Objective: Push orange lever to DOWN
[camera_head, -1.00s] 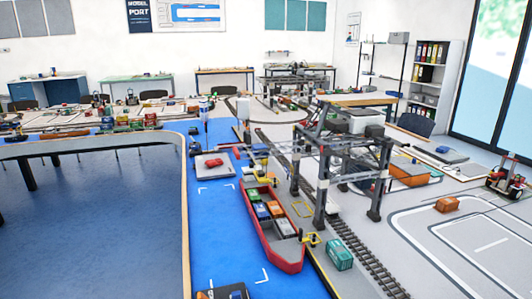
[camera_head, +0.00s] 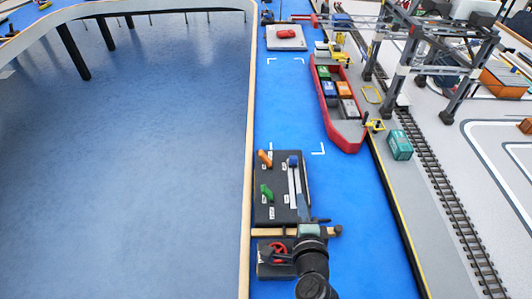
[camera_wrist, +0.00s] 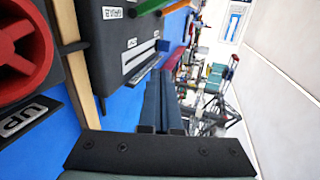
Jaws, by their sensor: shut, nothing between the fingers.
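The orange lever (camera_head: 265,158) sits at the upper left of a dark control panel (camera_head: 283,212), tilted, with small labels beside it. In the wrist view the orange lever (camera_wrist: 172,9) shows only partly at the top edge. My gripper (camera_head: 298,178) is above the right side of the panel, to the right of the orange lever and apart from it. In the wrist view my gripper (camera_wrist: 161,75) has its two dark fingers together, with nothing between them.
A green lever (camera_head: 266,192) is on the same panel below the orange one. A blue-knobbed slider (camera_head: 293,160) is at its right. A red wheel (camera_head: 278,252) is on a lower panel behind a wooden strip (camera_head: 275,232). A red ship (camera_head: 345,125) lies farther off.

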